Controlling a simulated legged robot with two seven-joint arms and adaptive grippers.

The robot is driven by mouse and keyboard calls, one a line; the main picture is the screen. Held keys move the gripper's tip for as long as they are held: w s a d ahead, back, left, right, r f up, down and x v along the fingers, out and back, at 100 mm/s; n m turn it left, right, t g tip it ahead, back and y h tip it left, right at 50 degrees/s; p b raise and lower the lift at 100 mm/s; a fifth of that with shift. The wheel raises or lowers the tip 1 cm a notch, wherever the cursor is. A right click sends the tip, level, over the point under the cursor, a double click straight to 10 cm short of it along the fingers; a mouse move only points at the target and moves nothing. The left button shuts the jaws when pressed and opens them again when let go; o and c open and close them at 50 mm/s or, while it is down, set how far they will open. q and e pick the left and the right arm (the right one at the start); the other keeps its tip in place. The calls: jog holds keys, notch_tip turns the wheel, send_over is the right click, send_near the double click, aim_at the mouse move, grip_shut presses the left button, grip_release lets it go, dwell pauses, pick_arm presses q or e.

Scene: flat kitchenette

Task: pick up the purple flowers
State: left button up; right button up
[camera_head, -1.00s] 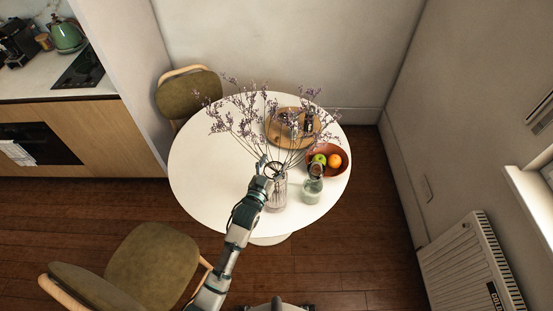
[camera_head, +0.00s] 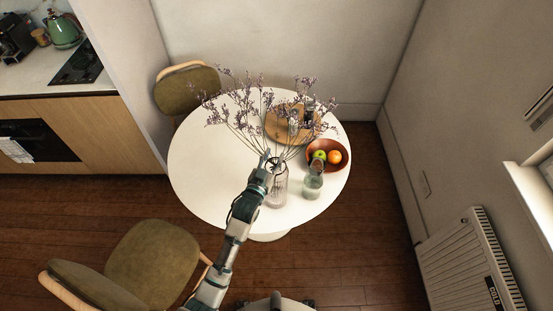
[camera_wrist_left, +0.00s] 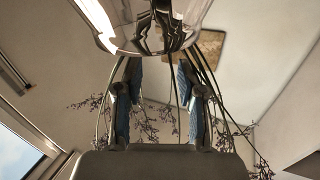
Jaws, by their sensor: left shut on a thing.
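The purple flowers (camera_head: 240,112) are a spread of thin dark stems with small purple blossoms. They stand in a clear ribbed glass vase (camera_head: 277,190) on the round white table. My left gripper (camera_head: 265,162) is at the stems, just above the vase's mouth, and is shut on them. In the left wrist view, the two blue-padded fingers (camera_wrist_left: 160,105) have stems between and beside them, and blossoms (camera_wrist_left: 145,130) show behind. The lower stem ends are hard to make out in the glass. My right gripper is not in view.
A fruit bowl (camera_head: 341,152) and a round wooden tray (camera_head: 272,127) are behind. The table's left side (camera_head: 200,170) is clear. Chairs (camera_head: 152,262) stand at front left and back left.

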aim_at(274, 90)
pick_arm(q)
notch_tip(274, 90, up, 6)
jog(key=shift+f, duration=0.15)
jog(key=r, duration=0.6)
jog(key=d+r, duration=0.1)
jog(key=r, duration=0.3)
jog(key=shift+d, duration=0.1)
jog(key=r+p, duration=0.1)
jog(key=r, duration=0.1)
jog(key=a+r+p, duration=0.1)
jog(key=r+p, duration=0.1)
jog(key=shift+p, duration=0.3)
jog(key=r+p, duration=0.3)
jog(key=p, duration=0.1)
jog(key=r+p, duration=0.1)
jog(key=r, duration=0.1)
jog(key=shift+d+r+p, duration=0.25)
jog(key=shift+r+p, duration=0.1)
jog(key=shift+p, duration=0.05)
jog(key=shift+a+r+p, duration=0.1)
jog(key=shift+r+p, duration=0.8)
jog(key=shift+r, duration=0.8)
jog(key=shift+d+r, duration=0.25)
jog(key=shift+r, duration=0.85)
jog(key=shift+a+r, duration=0.15)
jog(key=shift+r, duration=6.25)
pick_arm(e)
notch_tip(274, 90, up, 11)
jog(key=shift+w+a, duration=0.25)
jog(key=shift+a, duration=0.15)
